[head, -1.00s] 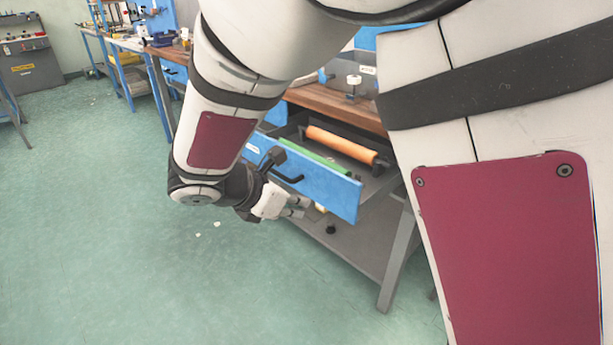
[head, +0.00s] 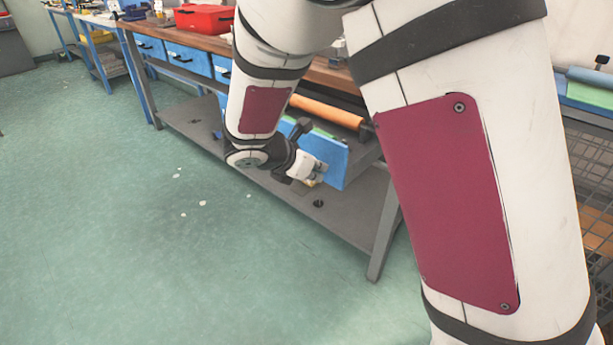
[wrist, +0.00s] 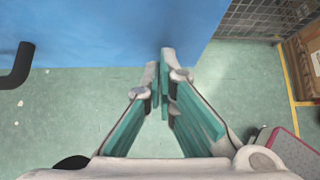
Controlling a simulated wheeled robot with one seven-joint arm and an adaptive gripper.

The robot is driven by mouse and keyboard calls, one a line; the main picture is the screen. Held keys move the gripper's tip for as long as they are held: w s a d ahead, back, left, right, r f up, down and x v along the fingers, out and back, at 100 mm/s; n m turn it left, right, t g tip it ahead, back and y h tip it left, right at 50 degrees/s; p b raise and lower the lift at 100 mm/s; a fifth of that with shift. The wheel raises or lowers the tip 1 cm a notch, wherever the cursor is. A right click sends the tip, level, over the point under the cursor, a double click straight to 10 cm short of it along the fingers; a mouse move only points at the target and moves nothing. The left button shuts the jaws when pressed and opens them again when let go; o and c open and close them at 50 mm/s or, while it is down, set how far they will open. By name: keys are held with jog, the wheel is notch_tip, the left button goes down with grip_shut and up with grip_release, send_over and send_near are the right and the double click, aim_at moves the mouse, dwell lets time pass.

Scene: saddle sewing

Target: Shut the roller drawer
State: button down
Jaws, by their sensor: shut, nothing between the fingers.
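The roller drawer (head: 334,161) is pulled out from under the wooden bench top, its blue front facing my arm. My gripper (head: 322,170) is shut and empty, at the lower part of the blue front. In the wrist view the blue front (wrist: 110,30) fills the upper left, with the dark handle (wrist: 20,66) at the left edge. My fingertips (wrist: 166,75) are close to the front's lower edge; I cannot tell whether they touch it. My arm hides the front's left part.
The bench's grey lower shelf (head: 250,180) runs below the drawer, with a leg (head: 384,238) at right. Closed blue drawers (head: 188,59) and a red box (head: 204,18) are further left. A wire-mesh rack (head: 592,170) stands right. The green floor at left is open.

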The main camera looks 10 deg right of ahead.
jog(key=shift+w+d, duration=0.1)
jog(key=shift+d, duration=0.05)
jog(key=w+d+p, duration=0.1)
jog(key=w+d, duration=0.4)
jog(key=d, duration=0.1)
jog(key=w+d+p, duration=0.2)
jog(key=w+d, duration=0.2)
jog(key=d, duration=0.3)
jog(key=w+d+p, duration=0.2)
jog(key=w+d, duration=0.3)
jog(key=d, duration=0.2)
jog(key=shift+w, duration=0.3)
jog(key=shift+d+r, duration=0.1)
jog(key=shift+d, duration=0.05)
jog(key=shift+w+d, duration=0.1)
